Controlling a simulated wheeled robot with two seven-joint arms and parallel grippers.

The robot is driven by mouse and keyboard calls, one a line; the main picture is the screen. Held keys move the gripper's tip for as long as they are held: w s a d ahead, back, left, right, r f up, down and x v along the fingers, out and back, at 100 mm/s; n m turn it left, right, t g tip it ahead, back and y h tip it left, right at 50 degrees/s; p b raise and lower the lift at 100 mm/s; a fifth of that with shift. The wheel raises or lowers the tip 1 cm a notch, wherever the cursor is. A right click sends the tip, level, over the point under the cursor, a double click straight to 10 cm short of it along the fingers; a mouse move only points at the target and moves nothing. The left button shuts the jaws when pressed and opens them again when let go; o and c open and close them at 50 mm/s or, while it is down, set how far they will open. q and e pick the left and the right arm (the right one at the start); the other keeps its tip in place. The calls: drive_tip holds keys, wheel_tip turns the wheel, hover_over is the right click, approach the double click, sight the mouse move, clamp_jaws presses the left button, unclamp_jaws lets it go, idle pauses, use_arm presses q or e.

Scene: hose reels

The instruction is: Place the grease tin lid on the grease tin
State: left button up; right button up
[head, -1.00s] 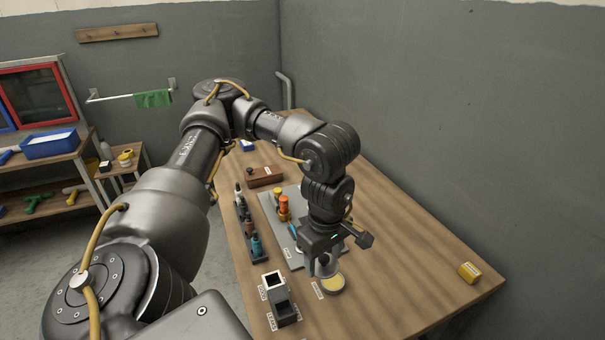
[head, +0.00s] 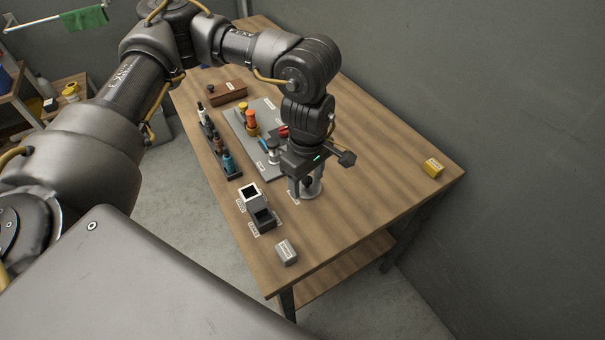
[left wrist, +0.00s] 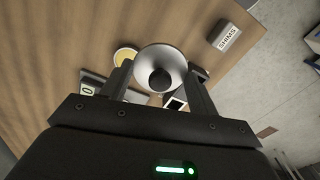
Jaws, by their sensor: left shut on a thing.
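The grease tin lid (left wrist: 157,57), a shiny silver disc with a dark knob, sits between the fingers of my left gripper (left wrist: 159,76) in the left wrist view. The gripper is shut on it. The grease tin, with yellow grease (left wrist: 125,56), shows beside the lid's edge, partly covered by the lid and a finger. In the head view my left gripper (head: 306,187) points down over the front of the bench with the lid under it. The tin is hidden there, and I cannot tell the gap between lid and tin. My right gripper is not in view.
A grey SHIMS block (left wrist: 227,36) also shows near the bench's front edge in the head view (head: 286,252). A dark two-part holder (head: 257,209), a bottle rack (head: 219,145) and a grey mat (head: 240,125) with several items lie left. A yellow box (head: 433,168) stands right.

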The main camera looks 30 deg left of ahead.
use_arm(q)
drive_tip(key=w+a+f, duration=0.1)
drive_tip(key=w+f, duration=0.1)
drive_tip(key=w+a+f+p, duration=0.1)
drive_tip(key=w+f, duration=0.1)
drive_tip(key=w+a+f, duration=0.1)
drive_tip(key=w+f, duration=0.2)
drive_tip(key=shift+a, duration=0.2)
drive_tip(key=f+p, duration=0.1)
drive_tip(key=f, duration=0.2)
drive_tip(key=shift+w+a+f+p, duration=0.1)
drive_tip(key=shift+w+p, duration=0.1)
drive_tip(key=shift+p, duration=0.15)
drive_tip(key=shift+f, duration=0.15)
drive_tip(key=shift+f, duration=0.15)
drive_tip(key=o, duration=1)
drive_tip(key=shift+c, duration=0.2)
